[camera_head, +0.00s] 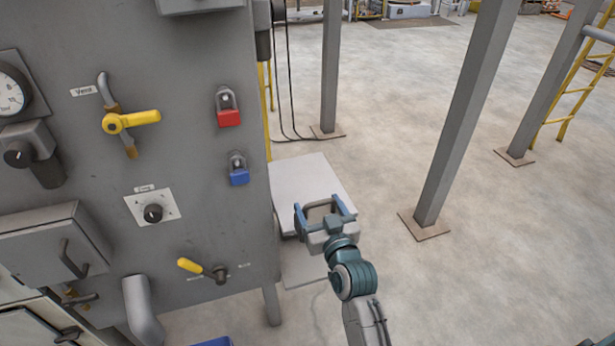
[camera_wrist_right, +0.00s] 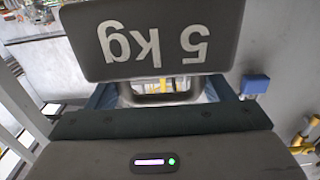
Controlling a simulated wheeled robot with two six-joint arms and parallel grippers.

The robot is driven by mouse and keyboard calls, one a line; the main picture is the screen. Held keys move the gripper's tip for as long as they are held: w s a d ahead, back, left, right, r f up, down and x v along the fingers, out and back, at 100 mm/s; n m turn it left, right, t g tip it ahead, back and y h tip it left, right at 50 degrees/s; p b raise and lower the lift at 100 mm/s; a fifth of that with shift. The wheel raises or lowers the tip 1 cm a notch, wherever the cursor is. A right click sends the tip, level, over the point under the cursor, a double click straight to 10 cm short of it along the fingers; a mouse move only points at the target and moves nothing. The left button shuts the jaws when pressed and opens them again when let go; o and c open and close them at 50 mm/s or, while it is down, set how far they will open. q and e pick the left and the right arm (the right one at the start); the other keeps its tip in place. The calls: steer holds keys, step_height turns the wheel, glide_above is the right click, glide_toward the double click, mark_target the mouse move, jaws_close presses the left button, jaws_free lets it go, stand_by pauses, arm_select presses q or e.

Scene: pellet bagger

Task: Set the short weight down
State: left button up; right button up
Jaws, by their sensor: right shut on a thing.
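A dark grey weight (camera_wrist_right: 155,42) marked "5 kg" fills the top of the right wrist view, its lettering upside down. Its looped handle (camera_wrist_right: 160,92) is between the fingers of my right gripper (camera_head: 322,207), which is shut on it. In the head view the gripper is over the near part of a pale flat platform (camera_head: 312,175) beside the grey machine. The gap between weight and platform cannot be judged. My left gripper is not in view.
The grey machine panel (camera_head: 190,45) on the left carries a yellow vent lever (camera_head: 140,117), a red padlock (camera_head: 229,118), a blue padlock (camera_head: 239,176) and a lower yellow handle (camera_head: 190,266). A grey post (camera_head: 460,120) stands to the right. The floor between is clear.

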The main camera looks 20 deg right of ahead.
steer(key=shift+w+d+r, duration=0.1)
steer(key=shift+w+r, duration=0.05)
steer(key=shift+r, duration=0.2)
steer(key=w+d+f+p, duration=0.1)
steer(key=w, duration=0.4)
steer(key=w+d+f+p, duration=0.1)
steer(key=w+d+f, duration=0.1)
steer(key=w, duration=0.2)
steer(key=w+d+f+p, duration=0.1)
steer(key=w+d, duration=0.1)
steer(key=w, duration=0.3)
steer(key=shift+w+d+f, duration=0.25)
steer(key=shift+w+f, duration=0.05)
steer(key=shift+f, duration=0.25)
steer(key=shift+f, duration=0.1)
steer(key=o, duration=1.4)
steer(key=shift+f, duration=0.1)
steer(key=shift+o, duration=0.2)
